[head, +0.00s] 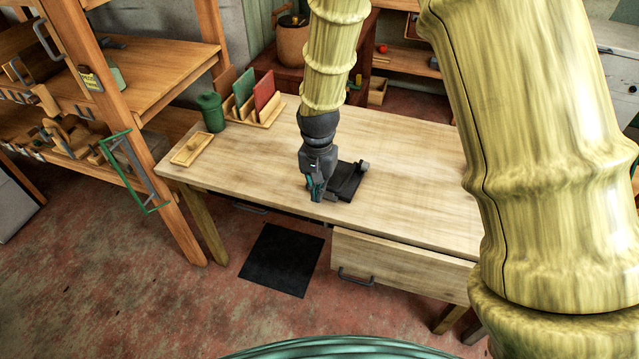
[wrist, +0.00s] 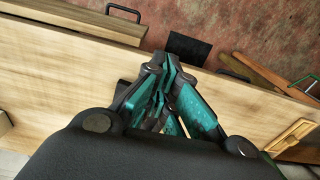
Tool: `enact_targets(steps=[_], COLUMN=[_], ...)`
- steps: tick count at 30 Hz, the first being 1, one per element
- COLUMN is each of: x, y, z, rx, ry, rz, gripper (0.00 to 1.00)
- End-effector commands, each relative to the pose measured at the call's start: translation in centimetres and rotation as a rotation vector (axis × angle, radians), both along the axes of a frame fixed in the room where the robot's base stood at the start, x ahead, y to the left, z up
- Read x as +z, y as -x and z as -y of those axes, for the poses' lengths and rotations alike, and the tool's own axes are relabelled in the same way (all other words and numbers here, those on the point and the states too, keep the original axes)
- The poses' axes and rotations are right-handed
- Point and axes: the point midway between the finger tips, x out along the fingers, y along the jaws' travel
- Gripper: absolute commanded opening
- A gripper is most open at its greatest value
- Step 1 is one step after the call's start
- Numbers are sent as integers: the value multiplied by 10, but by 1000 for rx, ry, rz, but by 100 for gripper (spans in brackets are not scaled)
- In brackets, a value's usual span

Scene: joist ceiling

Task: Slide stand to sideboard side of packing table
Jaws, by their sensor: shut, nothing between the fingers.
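A small dark stand (head: 345,182) with a flat base and a grey knob-like part lies on the packing table (head: 420,180), near the middle of its front half. My gripper (head: 317,194) is low over the tabletop, just left of the stand. I cannot tell whether it touches it. In the wrist view my gripper's teal fingers (wrist: 163,90) are shut with nothing between them. A dark piece, perhaps the stand (wrist: 124,88), shows behind the fingers, mostly hidden. I cannot tell which furniture is the sideboard.
A wooden rack with green and red boards (head: 257,100), a green canister (head: 211,112) and a small wooden tray (head: 192,149) stand at the table's left end. The drawer (head: 400,265) juts out in front. A black mat (head: 283,260) lies on the floor. The table's right part looks clear.

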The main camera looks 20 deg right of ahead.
Motion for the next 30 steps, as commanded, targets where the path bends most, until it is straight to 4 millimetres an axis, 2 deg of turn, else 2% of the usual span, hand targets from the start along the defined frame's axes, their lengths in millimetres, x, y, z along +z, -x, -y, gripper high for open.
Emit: enact_targets(steps=[19, 24, 30], x=[-73, -71, -72], y=[1, -19, -31], z=[0, 13, 21], rx=[1, -1, -1], ry=[0, -1, -1], rz=[-2, 1, 1], gripper=[0, 0, 0])
